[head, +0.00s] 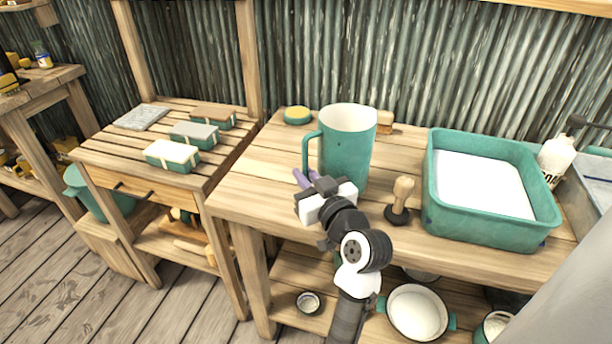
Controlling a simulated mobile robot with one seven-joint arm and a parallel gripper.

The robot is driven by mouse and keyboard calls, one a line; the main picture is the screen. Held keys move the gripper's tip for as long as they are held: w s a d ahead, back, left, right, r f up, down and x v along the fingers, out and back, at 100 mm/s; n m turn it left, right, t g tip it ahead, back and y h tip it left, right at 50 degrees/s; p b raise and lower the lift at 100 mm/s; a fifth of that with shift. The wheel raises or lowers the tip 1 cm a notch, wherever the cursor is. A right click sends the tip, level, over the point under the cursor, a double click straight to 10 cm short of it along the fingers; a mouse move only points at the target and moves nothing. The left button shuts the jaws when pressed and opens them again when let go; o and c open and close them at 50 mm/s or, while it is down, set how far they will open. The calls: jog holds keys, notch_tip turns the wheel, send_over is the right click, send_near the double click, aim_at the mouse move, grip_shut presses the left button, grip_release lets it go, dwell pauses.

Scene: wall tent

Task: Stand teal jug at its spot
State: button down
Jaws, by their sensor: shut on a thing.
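The teal jug (345,152) is upright over the wooden table (262,192), its white inside showing at the open top. Its handle (307,150) faces left. My gripper (304,179) is at the low end of the handle, shut on it, with its purple fingers just left of the jug body. My wrist hides the lower part of the jug. I cannot tell whether the jug's base touches the table top. No marked spot for the jug is plain to see.
A teal basin (545,212) with white contents and a plunger-like tool (400,200) stand right of the jug. A yellow-topped sponge (297,115) lies behind it. A soap bottle (556,158) stands far right. A lower table (212,176) at left holds several small boxes. Corrugated wall is behind.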

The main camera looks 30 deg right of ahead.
jog(key=shift+f, duration=0.1)
jog(key=shift+f+b, duration=0.3)
jog(key=shift+b, duration=0.15)
jog(key=shift+f, duration=0.2)
jog(key=shift+f+b, duration=0.25)
jog(key=shift+b, duration=0.2)
jog(key=shift+f+b, duration=0.4)
jog(key=shift+b, duration=0.25)
dwell(1.8)
dwell(0.3)
grip_release()
dwell(0.7)
jog(key=shift+s, duration=0.1)
dwell(0.8)
